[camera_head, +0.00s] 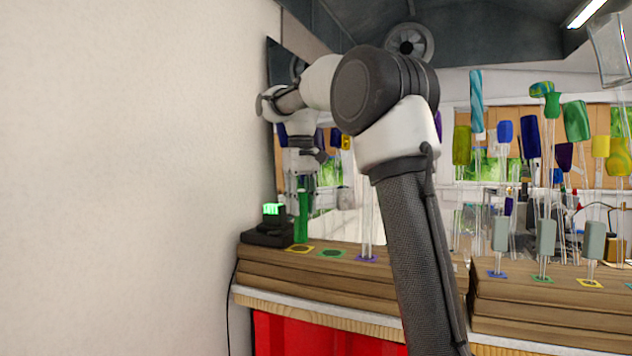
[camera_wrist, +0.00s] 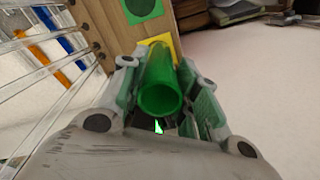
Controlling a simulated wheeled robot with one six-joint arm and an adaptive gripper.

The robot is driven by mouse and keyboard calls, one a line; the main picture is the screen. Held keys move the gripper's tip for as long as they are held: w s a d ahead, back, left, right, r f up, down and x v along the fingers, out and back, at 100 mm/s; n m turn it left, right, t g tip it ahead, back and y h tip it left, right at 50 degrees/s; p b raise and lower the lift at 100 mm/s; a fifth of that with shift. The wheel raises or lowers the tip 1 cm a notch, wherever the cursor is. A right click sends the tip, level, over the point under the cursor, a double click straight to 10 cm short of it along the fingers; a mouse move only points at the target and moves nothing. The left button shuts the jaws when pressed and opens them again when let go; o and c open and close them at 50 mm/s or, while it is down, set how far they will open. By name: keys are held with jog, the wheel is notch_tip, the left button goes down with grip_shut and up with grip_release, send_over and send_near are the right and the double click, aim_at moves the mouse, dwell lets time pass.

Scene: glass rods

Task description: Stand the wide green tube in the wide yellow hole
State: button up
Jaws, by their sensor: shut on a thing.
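The wide green tube (camera_wrist: 160,90) is held between the two fingers of my gripper (camera_wrist: 158,68) in the wrist view, its near open end facing the camera. In the head view the green tube (camera_head: 302,216) hangs upright. Its lower end shows just at the back edge of the yellow-bordered hole (camera_head: 300,249). In the wrist view the yellow square (camera_wrist: 162,42) shows right behind the tube's far end, and the tube hides its middle. I cannot tell whether the tube's end is in the hole or above it.
A green-bordered hole (camera_head: 331,253) lies right of the yellow one, then a purple-bordered hole (camera_head: 366,259) with a clear rod in it. A black device with a lit green display (camera_head: 271,210) stands to the left by the wall. Several coloured-top glass rods (camera_head: 532,140) fill the right.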

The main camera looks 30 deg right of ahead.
aim_at(300, 227)
jog(key=shift+w+f, duration=0.35)
jog(key=shift+w, duration=0.05)
jog(key=shift+f, duration=2.7)
jog(key=shift+r, duration=0.5)
jog(key=shift+f, duration=0.8)
jog(key=shift+r, duration=0.2)
dwell(0.3)
jog(key=shift+r, duration=0.6)
jog(key=shift+f, duration=0.75)
dwell(0.6)
